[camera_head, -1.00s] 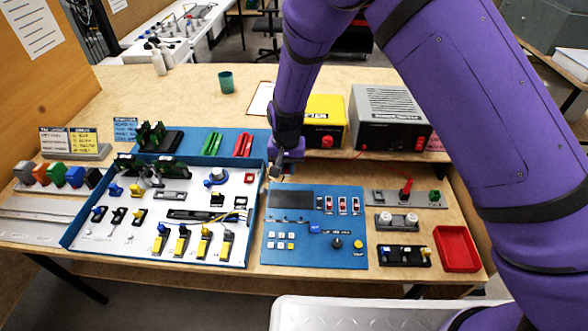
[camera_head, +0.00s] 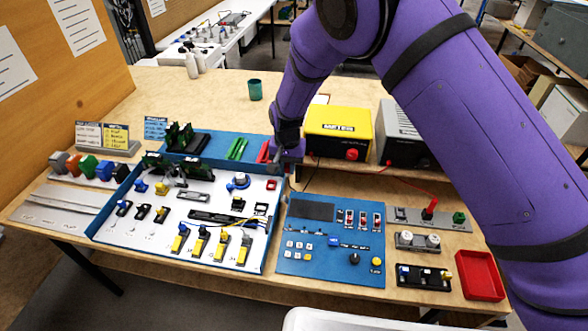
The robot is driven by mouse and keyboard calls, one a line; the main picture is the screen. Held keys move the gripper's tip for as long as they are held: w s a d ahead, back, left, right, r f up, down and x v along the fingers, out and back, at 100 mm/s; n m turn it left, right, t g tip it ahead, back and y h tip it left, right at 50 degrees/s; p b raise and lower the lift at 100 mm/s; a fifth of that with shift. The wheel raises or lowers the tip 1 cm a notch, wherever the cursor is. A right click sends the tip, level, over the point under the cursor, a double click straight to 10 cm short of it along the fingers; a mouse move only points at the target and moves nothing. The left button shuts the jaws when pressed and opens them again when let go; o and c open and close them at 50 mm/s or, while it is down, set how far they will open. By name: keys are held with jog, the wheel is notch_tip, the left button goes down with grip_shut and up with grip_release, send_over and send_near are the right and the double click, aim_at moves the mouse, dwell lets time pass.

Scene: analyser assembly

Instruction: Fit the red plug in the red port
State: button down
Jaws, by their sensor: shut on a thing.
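My gripper (camera_head: 280,171) points down at the far right corner of the blue-edged tray (camera_head: 107,229), near the red strips. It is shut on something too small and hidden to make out. A small red square part (camera_head: 272,184), possibly the red port, lies in the tray's upper right, just below and left of my gripper. A red upright part (camera_head: 430,206) stands on a grey strip (camera_head: 448,220) at the right, with a red lead running to it from the grey power unit. I cannot tell which red part is the task's plug.
A blue panel (camera_head: 314,268) with switches and knobs lies right of the tray. A yellow box (camera_head: 338,122) and the grey power unit (camera_head: 398,118) stand behind. A red bin (camera_head: 480,276) is at the right front. Green strips (camera_head: 237,149) lie behind the tray.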

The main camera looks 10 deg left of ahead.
send_over(271, 187)
dwell(0.8)
jog(key=shift+f, duration=0.1)
jog(key=shift+f, duration=3.85)
jog(key=shift+f, duration=1.15)
jog(key=c, duration=0.7)
grip_release()
jog(key=shift+o, duration=0.2)
